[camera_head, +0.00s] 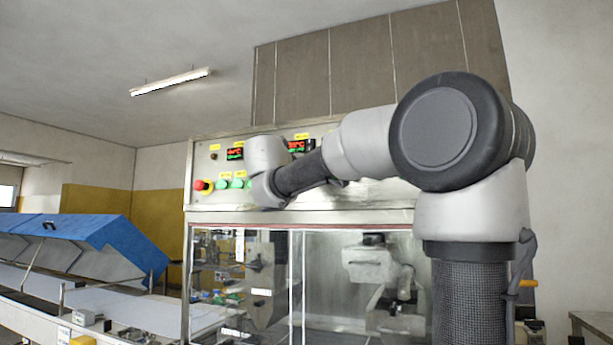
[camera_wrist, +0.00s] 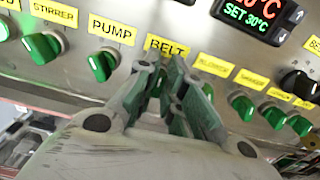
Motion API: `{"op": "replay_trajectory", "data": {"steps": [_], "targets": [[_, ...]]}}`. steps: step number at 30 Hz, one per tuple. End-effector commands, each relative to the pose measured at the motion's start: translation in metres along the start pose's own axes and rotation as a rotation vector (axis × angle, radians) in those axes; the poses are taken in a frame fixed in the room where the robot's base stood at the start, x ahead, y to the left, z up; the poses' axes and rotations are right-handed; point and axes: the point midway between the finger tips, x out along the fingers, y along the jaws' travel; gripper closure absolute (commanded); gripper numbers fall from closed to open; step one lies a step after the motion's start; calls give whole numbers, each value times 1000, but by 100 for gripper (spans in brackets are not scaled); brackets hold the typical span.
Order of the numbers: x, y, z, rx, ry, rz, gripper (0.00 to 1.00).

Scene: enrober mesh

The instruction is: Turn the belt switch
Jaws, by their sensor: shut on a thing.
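The belt switch is under the yellow BELT label (camera_wrist: 167,47) on the steel control panel in the wrist view. It is a small green knob (camera_wrist: 157,82), mostly hidden between my fingers, so its angle cannot be read. My gripper (camera_wrist: 168,72) reaches up to the panel just below the label, its fingers closed on the belt switch from both sides. In the head view my wrist is in front of the panel (camera_head: 350,192) and hides my fingers and the switch.
Green pump (camera_wrist: 102,64) and stirrer (camera_wrist: 43,46) knobs sit to the left, with more green knobs (camera_wrist: 243,105) to the right. A red display (camera_wrist: 252,14) is above. In the head view a red emergency button (camera_head: 200,185) and blue-covered conveyor (camera_head: 95,235) are at left.

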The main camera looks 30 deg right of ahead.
Motion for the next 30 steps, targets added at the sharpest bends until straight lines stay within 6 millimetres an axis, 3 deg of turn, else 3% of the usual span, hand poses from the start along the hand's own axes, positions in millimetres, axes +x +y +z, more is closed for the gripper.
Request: {"op": "replay_trajectory", "data": {"steps": [15, 30], "targets": [[2, -3, -4, 423, 6, -3, 100], [2, -4, -5, 574, 7, -3, 100]]}}
